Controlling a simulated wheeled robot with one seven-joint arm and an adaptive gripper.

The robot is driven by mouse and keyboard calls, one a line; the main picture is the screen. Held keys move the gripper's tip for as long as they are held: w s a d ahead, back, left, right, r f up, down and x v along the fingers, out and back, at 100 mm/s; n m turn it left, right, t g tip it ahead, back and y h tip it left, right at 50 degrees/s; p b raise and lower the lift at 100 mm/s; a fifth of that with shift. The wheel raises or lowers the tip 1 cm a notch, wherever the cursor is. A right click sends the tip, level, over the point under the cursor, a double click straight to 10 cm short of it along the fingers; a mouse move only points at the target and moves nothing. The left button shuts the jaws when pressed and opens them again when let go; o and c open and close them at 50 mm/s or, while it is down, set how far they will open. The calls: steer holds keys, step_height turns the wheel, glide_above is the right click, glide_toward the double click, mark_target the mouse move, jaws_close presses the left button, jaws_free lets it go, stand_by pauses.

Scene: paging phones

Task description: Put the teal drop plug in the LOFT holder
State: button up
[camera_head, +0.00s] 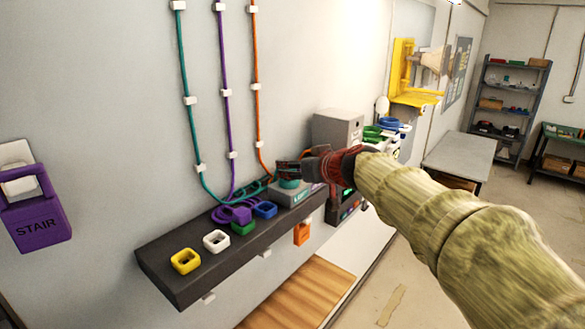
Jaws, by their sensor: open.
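The teal cable (188,130) runs down the wall and loops on the dark shelf. At its end, a teal piece (289,184), which looks like the teal drop plug, sits at the top of a grey block (292,198). The block's front has a small light label that starts with "L"; the rest is too small to read. My gripper (284,170) is open, right above and around the teal piece. My dark red gripper body hides part of the block and the area behind it. I cannot tell whether the fingers touch the plug or how deep it sits.
A purple STAIR holder (38,222) hangs at left. A grey box (338,129) stands behind my gripper.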

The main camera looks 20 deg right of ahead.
steer(key=b+v, duration=0.2)
steer(key=v, duration=0.8)
steer(key=shift+s, duration=0.35)
steer(key=shift+f, duration=0.15)
steer(key=s+a+f+g, duration=0.2)
steer(key=s+a+f, duration=0.1)
steer(key=s+f, duration=0.45)
steer(key=s+a+f+g, duration=0.2)
steer(key=s+a+f, duration=0.1)
steer(key=s+f, duration=0.4)
steer(key=s+d+f+m+g+h, duration=0.2)
steer(key=s+d+f+g+h, duration=0.1)
steer(key=s+f, duration=0.8)
steer(key=s, duration=0.4)
steer(key=shift+d+m, duration=0.2)
steer(key=shift+m, duration=0.1)
steer(key=shift+b, duration=0.3)
